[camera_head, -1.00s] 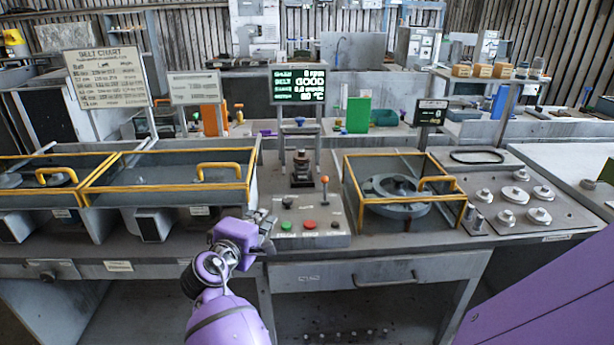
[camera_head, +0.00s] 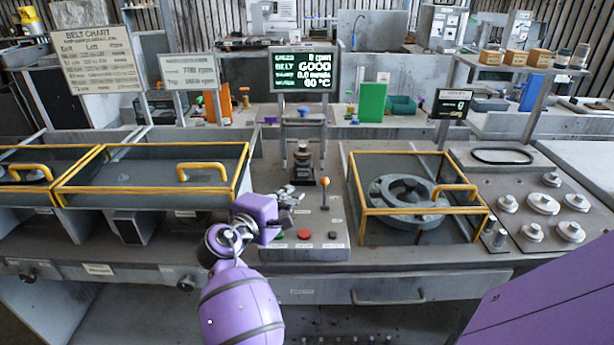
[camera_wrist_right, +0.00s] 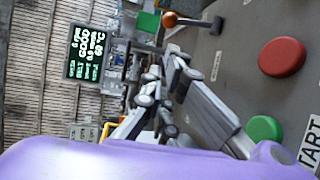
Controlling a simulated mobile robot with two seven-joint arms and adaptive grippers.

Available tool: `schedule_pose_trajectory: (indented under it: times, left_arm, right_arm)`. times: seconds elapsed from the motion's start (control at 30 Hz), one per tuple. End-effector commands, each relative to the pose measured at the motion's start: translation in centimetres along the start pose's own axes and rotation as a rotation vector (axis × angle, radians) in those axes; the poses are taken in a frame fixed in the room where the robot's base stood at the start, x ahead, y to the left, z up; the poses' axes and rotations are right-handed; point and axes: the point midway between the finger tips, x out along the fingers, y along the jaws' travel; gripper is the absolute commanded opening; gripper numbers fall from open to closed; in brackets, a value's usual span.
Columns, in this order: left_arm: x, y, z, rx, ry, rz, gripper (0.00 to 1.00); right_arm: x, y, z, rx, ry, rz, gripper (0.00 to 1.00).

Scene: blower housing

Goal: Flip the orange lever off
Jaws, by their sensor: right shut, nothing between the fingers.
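The orange lever (camera_head: 324,184) is a short metal stick with an orange ball on top. It stands upright on the control panel (camera_head: 338,252), right of my right gripper (camera_head: 294,192). The lever (camera_wrist_right: 171,19) also shows in the right wrist view, at the top, beyond the fingertips of the right gripper (camera_wrist_right: 178,58). The right gripper is shut and empty, held above the panel's left side and apart from the lever. My left gripper is not in view.
A red button (camera_head: 304,234) and a black knob (camera_head: 332,235) sit on the panel in front of the lever. A green button (camera_wrist_right: 264,128) lies near the gripper. Yellow-framed covers (camera_head: 150,147) and (camera_head: 400,154) flank the panel. A display (camera_head: 304,70) stands behind.

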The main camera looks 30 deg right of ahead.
Motion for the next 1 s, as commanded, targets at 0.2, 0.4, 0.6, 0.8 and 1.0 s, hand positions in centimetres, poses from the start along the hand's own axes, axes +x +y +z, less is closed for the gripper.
schedule_pose_trajectory:
  times: [0.2,0.4,0.6,0.8,1.0]
  left_arm:
    - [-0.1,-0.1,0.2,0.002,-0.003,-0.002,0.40]
    - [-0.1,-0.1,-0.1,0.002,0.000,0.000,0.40]
    - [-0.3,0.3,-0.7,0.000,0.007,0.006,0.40]
    - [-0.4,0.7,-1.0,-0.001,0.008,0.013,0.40]
    - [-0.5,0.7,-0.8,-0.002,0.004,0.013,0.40]
  right_arm:
    - [0.0,0.0,0.0,0.000,0.000,0.000,0.00]
    - [0.8,0.1,0.0,0.000,0.000,0.001,0.00]
    - [4.2,0.3,0.0,0.000,-0.001,0.003,0.00]
    - [7.7,0.3,0.0,0.000,-0.001,0.002,0.00]
    - [9.7,0.1,0.0,0.000,0.000,0.001,0.00]
